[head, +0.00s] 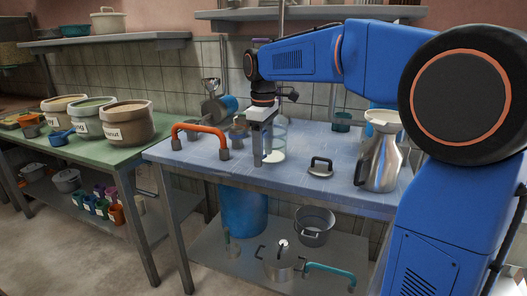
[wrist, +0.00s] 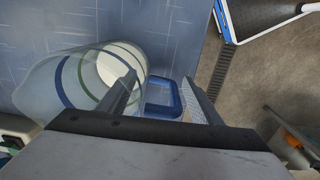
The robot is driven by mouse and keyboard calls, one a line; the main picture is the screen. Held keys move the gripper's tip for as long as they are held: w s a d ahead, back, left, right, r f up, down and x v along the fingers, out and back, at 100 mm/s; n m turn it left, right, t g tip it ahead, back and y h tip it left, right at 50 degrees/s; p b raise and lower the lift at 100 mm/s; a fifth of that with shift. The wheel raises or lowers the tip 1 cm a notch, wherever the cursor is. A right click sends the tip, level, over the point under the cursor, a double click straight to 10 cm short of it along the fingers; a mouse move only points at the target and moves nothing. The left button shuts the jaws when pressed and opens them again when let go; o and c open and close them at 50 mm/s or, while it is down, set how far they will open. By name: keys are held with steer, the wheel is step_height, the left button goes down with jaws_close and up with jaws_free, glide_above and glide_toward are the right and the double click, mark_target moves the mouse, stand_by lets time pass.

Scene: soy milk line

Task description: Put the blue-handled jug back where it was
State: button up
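The jug (head: 280,136) is clear and stands on the blue-topped table (head: 225,166) near its middle. Something white shows at its bottom. In the wrist view the jug (wrist: 72,84) fills the left side, with a blue and a green band around it. Its blue handle (wrist: 162,96) shows between my fingers. My gripper (head: 265,160) points down at the jug's near side. In the wrist view my gripper (wrist: 160,80) has its fingers apart, one on each side of the handle, with no clear grip on it.
A steel pitcher (head: 381,158) and a lid with a dark handle (head: 320,167) stand to the right. An orange-handled piece (head: 200,132) is to the left. A lower shelf (head: 222,270) holds a pot (head: 281,262) and a bucket (head: 314,226). Sacks stand on the green table (head: 75,149).

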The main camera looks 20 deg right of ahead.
steer(key=shift+r, duration=0.15)
step_height(320, 180, up, 12)
steer(key=shift+s+r, duration=0.1)
stand_by(0.4)
